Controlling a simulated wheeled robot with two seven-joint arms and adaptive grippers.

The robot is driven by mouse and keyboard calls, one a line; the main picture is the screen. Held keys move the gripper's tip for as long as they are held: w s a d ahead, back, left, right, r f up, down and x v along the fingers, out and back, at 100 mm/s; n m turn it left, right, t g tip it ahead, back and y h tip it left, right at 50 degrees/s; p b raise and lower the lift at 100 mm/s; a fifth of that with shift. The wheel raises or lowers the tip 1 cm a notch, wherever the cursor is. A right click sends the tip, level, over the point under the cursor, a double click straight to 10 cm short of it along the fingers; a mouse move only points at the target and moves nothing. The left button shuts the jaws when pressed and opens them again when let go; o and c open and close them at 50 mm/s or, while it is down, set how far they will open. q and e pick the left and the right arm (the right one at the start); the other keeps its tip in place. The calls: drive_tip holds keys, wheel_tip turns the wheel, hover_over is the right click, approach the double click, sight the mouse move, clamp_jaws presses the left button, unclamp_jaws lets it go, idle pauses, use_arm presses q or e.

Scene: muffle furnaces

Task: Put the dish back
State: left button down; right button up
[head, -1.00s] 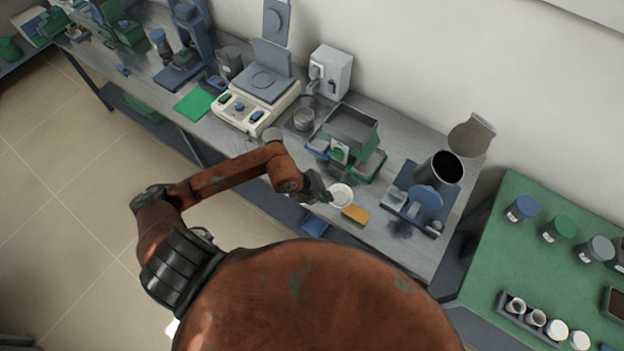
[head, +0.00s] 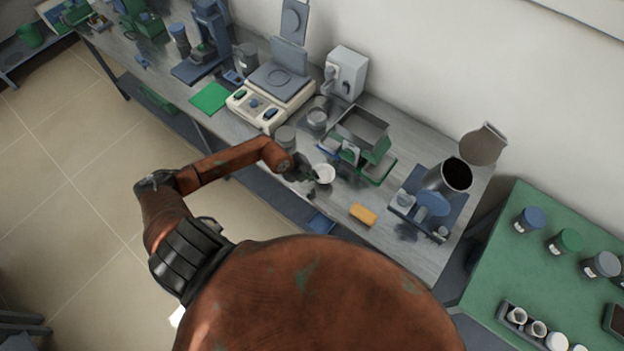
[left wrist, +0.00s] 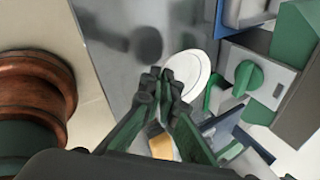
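The dish (head: 324,173) is small, round and white. It is over the grey bench, in front of the green and grey box-shaped device. My left gripper (head: 312,175) is at the dish's left rim. In the left wrist view the fingers (left wrist: 166,84) are close together on the near edge of the dish (left wrist: 190,70), shut on its rim. The dish looks about level; its exact height above the bench is hard to tell. My right gripper is not in view.
A yellow-orange block (head: 363,215) lies near the bench's front edge. The green device (head: 366,138) stands close behind the dish, a balance (head: 268,95) further left. A dark-mouthed cylinder (head: 448,177) stands right. Bare bench (head: 335,205) lies between dish and block.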

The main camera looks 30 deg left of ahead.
sight(312, 184)
use_arm(q)
drive_tip(key=shift+w+a+f, duration=0.2)
drive_tip(key=shift+a+f, duration=0.2)
drive_tip(key=shift+f, duration=1.7)
drive_tip(key=c, duration=2.7)
unclamp_jaws()
drive_tip(key=o, duration=0.5)
drive_tip(key=shift+o, duration=0.2)
drive_tip(key=v, duration=1.2)
